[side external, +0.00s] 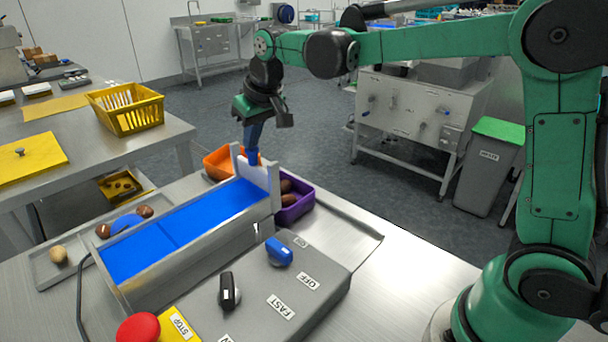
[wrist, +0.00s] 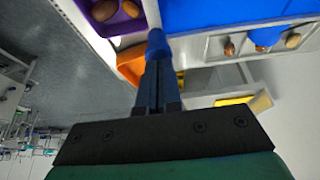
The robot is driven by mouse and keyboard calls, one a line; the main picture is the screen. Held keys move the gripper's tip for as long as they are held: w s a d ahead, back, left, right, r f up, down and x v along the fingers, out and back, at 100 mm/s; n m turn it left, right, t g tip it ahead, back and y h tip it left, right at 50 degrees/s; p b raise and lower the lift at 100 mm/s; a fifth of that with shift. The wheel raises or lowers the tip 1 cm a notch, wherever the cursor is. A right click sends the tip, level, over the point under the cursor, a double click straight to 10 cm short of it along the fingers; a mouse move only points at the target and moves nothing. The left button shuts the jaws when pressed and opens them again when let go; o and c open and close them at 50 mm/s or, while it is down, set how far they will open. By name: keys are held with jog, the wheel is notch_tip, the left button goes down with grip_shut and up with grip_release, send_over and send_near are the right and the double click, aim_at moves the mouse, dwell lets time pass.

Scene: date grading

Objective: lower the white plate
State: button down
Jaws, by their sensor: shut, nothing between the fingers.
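The white plate (side external: 258,174) stands upright in a metal frame across the far end of the blue conveyor belt (side external: 180,228). My gripper (side external: 252,160) points down with its blue fingers shut and empty. Its fingertips are at the plate's upper edge in the side view; whether they touch it I cannot tell. In the wrist view the shut fingers (wrist: 157,40) reach up to the frame at the belt's end, and the plate cannot be clearly made out there.
A purple bin (side external: 305,208) with brown dates and an orange bin (side external: 214,163) sit past the belt's end. A control box (side external: 255,300) with a blue knob (side external: 279,252), black knob (side external: 229,292) and red stop button (side external: 138,329) is in front. Dates lie on a side tray (side external: 88,268).

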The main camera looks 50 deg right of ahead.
jog(key=shift+r, duration=3.45)
jog(key=t, duration=0.1)
send_near(254, 149)
jog(key=s+f, duration=0.2)
jog(key=s, duration=0.2)
jog(key=s+f+t, duration=0.1)
jog(key=s+f, duration=0.6)
jog(key=s, duration=0.1)
jog(key=shift+d+f+t, duration=0.15)
jog(key=shift+d+t, duration=0.15)
